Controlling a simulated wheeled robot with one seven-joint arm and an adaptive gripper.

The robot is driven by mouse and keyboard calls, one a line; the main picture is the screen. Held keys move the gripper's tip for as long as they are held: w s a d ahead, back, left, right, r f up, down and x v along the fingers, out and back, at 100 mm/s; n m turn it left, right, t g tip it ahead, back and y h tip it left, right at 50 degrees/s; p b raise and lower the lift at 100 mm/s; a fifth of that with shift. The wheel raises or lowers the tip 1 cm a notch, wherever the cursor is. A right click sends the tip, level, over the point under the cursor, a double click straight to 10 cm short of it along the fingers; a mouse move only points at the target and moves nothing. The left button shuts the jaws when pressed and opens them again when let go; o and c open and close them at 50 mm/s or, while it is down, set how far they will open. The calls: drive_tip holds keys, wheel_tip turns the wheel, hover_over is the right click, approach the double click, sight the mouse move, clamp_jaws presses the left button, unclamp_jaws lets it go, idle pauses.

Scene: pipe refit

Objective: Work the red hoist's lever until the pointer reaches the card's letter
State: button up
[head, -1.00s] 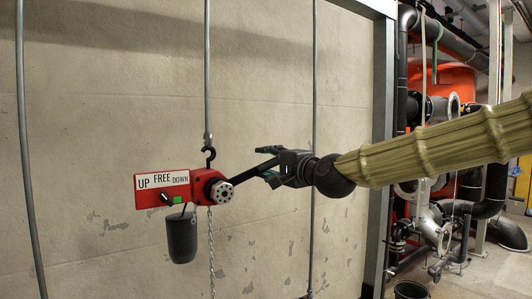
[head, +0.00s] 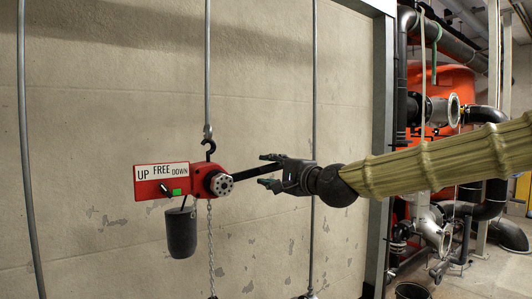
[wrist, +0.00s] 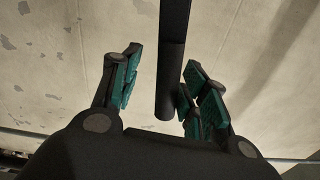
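The red hoist (head: 203,180) hangs from a hook (head: 208,140) in front of the wall. Its plate (head: 145,171) reads UP, FREE, DOWN. The dark lever (head: 250,173) slopes up to the right from the round hub (head: 220,184). My gripper (head: 268,169) is open around the lever's end. In the wrist view the lever (wrist: 173,60) lies between the spread fingers, nearer the right finger, with a gap at the left. I see no legible card letter or pointer.
A dark cylindrical weight (head: 181,233) hangs under the plate, and a chain (head: 211,245) hangs below the hoist. Vertical conduits (head: 314,110) run down the wall on either side. Pipes and a red tank (head: 440,85) stand to the right.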

drive_tip(key=shift+f, duration=0.15)
wheel_tip(320, 180, down, 4)
drive_tip(key=m+b, duration=0.1)
drive_tip(key=b, duration=0.2)
drive_tip(key=shift+a+m, duration=0.1)
drive_tip(key=shift+m, duration=0.2)
drive_tip(key=f+b, duration=0.1)
drive_tip(key=f+m+b, duration=0.1)
drive_tip(key=a+f+b, duration=0.1)
drive_tip(key=shift+s+f, duration=0.35)
drive_tip(key=shift+s, duration=0.05)
